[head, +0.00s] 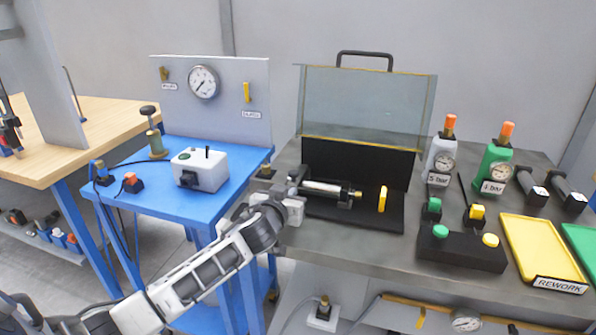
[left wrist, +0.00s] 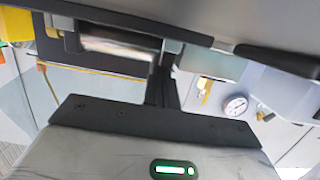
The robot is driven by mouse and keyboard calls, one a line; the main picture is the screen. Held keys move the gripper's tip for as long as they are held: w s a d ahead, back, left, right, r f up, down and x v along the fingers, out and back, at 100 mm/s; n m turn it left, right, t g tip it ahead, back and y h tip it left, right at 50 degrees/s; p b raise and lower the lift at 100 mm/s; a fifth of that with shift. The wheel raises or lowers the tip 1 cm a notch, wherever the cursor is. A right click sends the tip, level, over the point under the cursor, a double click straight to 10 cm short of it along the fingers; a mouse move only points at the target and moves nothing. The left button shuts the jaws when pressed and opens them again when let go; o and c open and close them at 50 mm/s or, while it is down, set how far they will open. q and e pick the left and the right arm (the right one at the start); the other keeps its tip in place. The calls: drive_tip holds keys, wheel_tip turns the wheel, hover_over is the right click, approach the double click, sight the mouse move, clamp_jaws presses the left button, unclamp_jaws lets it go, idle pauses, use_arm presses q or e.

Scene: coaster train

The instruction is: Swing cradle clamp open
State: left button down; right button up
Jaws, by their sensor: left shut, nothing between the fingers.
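A black cradle fixture (head: 360,216) stands on the grey bench. A silver cylinder with a dark end (head: 325,188) lies in it. An upright yellow handle (head: 382,199) stands at the fixture's right side. I cannot tell which part is the clamp or whether it is open. My left gripper (head: 296,180) is at the left end of the cylinder. It is shut and empty, and I cannot tell whether it touches the fixture. In the left wrist view its fingers (left wrist: 165,82) are together, beside the blurred silver cylinder (left wrist: 115,45). My right gripper is not in view.
A clear guard (head: 365,100) stands raised behind the fixture. A black button block (head: 460,250), pressure bottles (head: 441,155) and a yellow tray (head: 540,248) are to the right. A blue table (head: 225,190) with a white box (head: 200,168) is left, separated by a gap.

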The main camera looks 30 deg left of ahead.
sight(291, 172)
use_arm(q)
drive_tip(key=shift+w+a+r+p, duration=0.1)
drive_tip(key=shift+w+r+p, duration=0.15)
drive_tip(key=shift+r+p, duration=0.9)
drive_tip(key=shift+w+r+p, duration=0.2)
drive_tip(key=shift+r+p, duration=0.5)
drive_tip(key=shift+r, duration=0.75)
drive_tip(key=shift+w+a+r, duration=0.2)
drive_tip(key=shift+w+r, duration=0.3)
drive_tip(key=shift+w, duration=0.25)
drive_tip(key=shift+w+a+r, duration=0.15)
drive_tip(key=shift+w+r, duration=0.3)
drive_tip(key=shift+w, duration=0.25)
drive_tip(key=shift+w+a+r, duration=0.2)
drive_tip(key=shift+w+r, duration=0.3)
drive_tip(key=shift+w, duration=0.35)
drive_tip(key=shift+r+b+x, duration=0.15)
drive_tip(key=shift+b+x, duration=0.2)
drive_tip(key=shift+x, duration=0.4)
drive_tip(key=shift+r+b+x, duration=0.15)
drive_tip(key=shift+b+x, duration=0.2)
drive_tip(key=shift+x, duration=0.35)
drive_tip(key=shift+w, duration=0.15)
drive_tip(key=shift+r, duration=0.1)
